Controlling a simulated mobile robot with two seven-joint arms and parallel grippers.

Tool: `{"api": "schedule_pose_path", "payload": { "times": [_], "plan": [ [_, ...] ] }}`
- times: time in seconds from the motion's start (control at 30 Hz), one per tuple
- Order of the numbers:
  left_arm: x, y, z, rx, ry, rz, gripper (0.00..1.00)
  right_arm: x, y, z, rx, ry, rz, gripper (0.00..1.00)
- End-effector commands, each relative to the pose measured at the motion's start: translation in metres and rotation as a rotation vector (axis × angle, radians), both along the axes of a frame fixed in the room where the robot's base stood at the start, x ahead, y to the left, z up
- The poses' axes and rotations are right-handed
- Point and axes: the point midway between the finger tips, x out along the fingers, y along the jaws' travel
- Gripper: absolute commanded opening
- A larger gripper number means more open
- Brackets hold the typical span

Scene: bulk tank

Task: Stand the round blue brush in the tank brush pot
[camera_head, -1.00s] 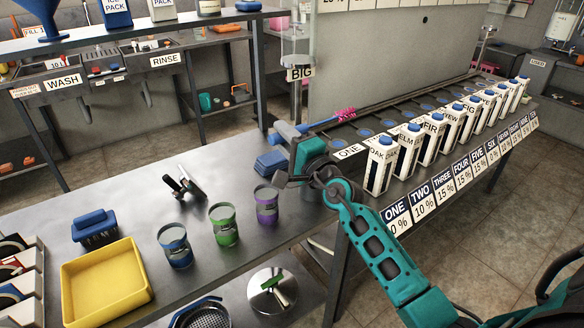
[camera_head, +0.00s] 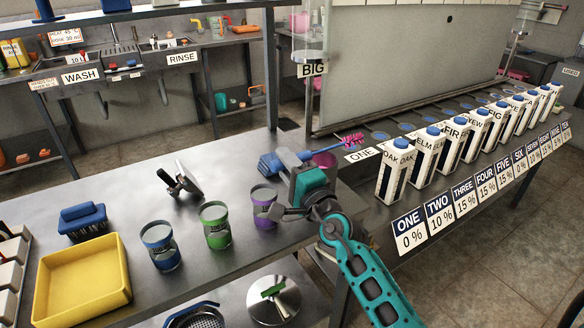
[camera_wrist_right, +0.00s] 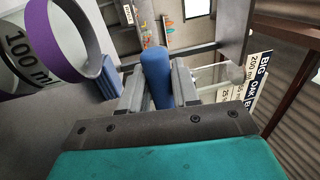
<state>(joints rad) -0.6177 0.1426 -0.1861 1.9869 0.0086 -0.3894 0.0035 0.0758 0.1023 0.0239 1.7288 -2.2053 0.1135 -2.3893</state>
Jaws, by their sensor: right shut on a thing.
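My right gripper (camera_head: 290,158) is above the right end of the steel table, shut on the handle of a brush. In the right wrist view, a round blue handle (camera_wrist_right: 155,75) stands between the fingers. Blue, green and purple cups (camera_head: 216,228) stand left of the gripper. A pink round thing (camera_head: 325,160) is partly hidden behind the gripper. I cannot tell which vessel is the tank brush pot. My left gripper is out of view.
A yellow tray (camera_head: 82,283) and a blue block brush (camera_head: 83,222) are at the left. A dark tool (camera_head: 180,186) lies behind the cups. A flat blue thing (camera_head: 268,164) is beside the gripper. Labelled cartons (camera_head: 396,170) line the right bench. The table between tool and cups is clear.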

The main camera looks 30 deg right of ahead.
Motion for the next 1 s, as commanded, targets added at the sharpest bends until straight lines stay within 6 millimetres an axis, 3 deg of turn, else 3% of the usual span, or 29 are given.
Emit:
{"api": "schedule_pose_path", "payload": {
  "times": [0.53, 0.57, 0.8, 1.0],
  "plan": [
    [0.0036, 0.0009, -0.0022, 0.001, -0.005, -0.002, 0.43, -0.0006, 0.0021, -0.0092, -0.001, -0.001, 0.001, 0.0],
    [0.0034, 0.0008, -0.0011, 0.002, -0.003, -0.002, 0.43, -0.0006, 0.0022, -0.0079, 0.0, -0.001, 0.0, 0.33],
    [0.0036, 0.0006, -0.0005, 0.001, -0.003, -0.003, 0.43, -0.0007, 0.002, -0.0077, 0.0, -0.001, 0.0, 0.56],
    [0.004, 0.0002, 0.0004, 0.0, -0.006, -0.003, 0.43, -0.0006, 0.0019, -0.0075, 0.0, -0.001, 0.0, 0.56]
  ]
}}
